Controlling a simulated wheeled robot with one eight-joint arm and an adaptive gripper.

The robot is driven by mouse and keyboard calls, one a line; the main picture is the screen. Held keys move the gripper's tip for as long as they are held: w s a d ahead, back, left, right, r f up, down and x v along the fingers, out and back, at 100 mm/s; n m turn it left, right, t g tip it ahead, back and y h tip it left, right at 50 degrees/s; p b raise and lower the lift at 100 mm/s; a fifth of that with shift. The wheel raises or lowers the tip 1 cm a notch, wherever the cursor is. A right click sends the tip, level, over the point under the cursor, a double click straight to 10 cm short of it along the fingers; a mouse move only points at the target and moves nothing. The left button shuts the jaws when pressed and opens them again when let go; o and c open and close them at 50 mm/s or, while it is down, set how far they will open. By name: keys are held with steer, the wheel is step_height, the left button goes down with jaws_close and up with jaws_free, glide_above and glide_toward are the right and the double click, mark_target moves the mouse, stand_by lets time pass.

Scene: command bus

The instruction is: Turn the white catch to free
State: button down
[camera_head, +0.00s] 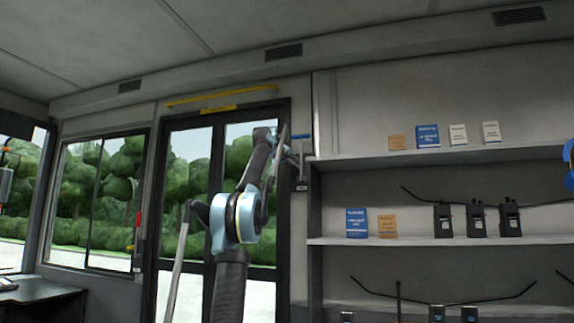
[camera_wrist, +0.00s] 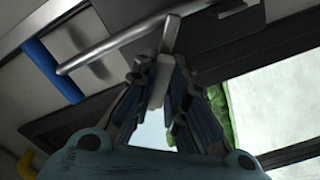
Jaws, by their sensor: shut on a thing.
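The white catch (camera_wrist: 168,40) shows in the wrist view as a pale bar on a metal rod (camera_wrist: 115,45), in front of a dark plate. My gripper (camera_wrist: 159,80) has its two fingers on either side of the catch's lower end and is shut on it. The bar hangs down between the fingers, slightly tilted in the picture. In the head view my gripper is at the upper right of the door frame, mostly hidden behind my arm. I cannot make out the catch there.
A blue handle (camera_wrist: 52,70) sits left of the rod; it also shows in the head view (camera_head: 301,137). The glazed door (camera_head: 191,160) is behind my arm. Shelves (camera_head: 430,241) with radios and cards stand to the right. A yellow rail (camera_head: 220,95) runs above the door.

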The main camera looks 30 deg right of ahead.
steer(key=m, duration=0.5)
steer(key=shift+w+m, duration=0.1)
steer(key=shift+m, duration=0.2)
steer(key=m, duration=0.4)
steer(key=shift+m, duration=0.3)
steer(key=c, duration=1.6)
jaws_free()
steer(key=shift+w+f, duration=0.1)
steer(key=shift+f, duration=0.05)
steer(key=shift+s+a, duration=0.4)
steer(key=shift+s, duration=0.05)
steer(key=v, duration=1)
steer(key=shift+s+a, duration=0.2)
steer(key=shift+a, duration=0.15)
